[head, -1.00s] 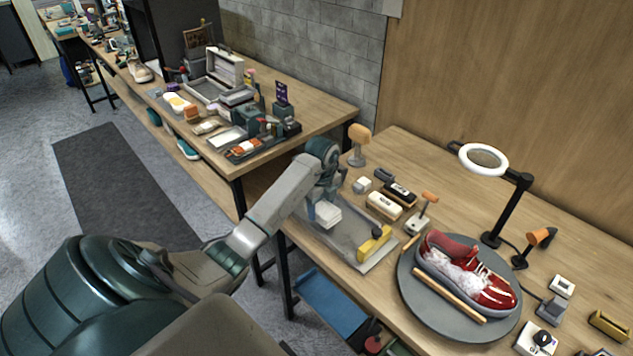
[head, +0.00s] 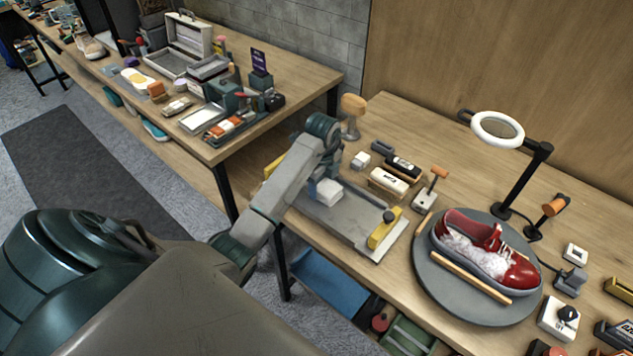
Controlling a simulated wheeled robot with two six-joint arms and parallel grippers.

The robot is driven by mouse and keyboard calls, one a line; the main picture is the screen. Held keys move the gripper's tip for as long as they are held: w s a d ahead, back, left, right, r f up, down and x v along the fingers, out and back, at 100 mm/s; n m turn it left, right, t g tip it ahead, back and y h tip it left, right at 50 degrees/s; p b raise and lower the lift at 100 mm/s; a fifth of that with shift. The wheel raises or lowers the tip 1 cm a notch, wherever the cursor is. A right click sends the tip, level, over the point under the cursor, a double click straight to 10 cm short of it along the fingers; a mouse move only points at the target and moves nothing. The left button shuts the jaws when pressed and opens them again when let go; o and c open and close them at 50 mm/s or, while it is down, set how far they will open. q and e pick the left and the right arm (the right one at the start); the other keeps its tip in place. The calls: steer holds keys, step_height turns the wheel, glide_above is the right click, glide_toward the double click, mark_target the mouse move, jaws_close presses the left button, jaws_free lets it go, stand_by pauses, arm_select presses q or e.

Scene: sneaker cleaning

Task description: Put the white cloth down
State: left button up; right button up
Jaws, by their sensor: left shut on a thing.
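The white cloth (head: 329,190) looks like a small folded white block. My left gripper (head: 318,188) is shut on it, with the jaws partly hidden by my own wrist. The cloth is over the left part of a grey board (head: 345,218) with yellow end pieces. I cannot tell whether the cloth touches the board. My right gripper is not in view.
A red sneaker (head: 490,255) with white foam sits on a round grey turntable (head: 443,295). Brushes (head: 388,181) lie behind the board. A ring lamp (head: 497,128) stands at the back right. The right part of the board is bare up to its yellow end piece (head: 385,228).

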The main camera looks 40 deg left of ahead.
mark_target(324, 185)
arm_select(q)
steer(key=shift+d, duration=0.35)
steer(key=shift+d+r, duration=0.1)
steer(key=shift+d, duration=0.2)
steer(key=o, duration=0.6)
steer(key=shift+c, duration=0.2)
steer(key=o, duration=0.3)
steer(key=shift+a+f, duration=0.2)
steer(key=shift+d+r, duration=0.1)
steer(key=shift+r, duration=0.3)
step_height(324, 185, up, 4)
steer(key=shift+f, duration=0.1)
step_height(324, 185, up, 8)
steer(key=p, duration=0.7)
steer(key=shift+p, duration=0.4)
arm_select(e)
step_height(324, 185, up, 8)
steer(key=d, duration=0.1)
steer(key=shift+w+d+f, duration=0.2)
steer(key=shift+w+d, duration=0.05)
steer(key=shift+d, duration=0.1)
arm_select(q)
steer(key=shift+f, duration=0.1)
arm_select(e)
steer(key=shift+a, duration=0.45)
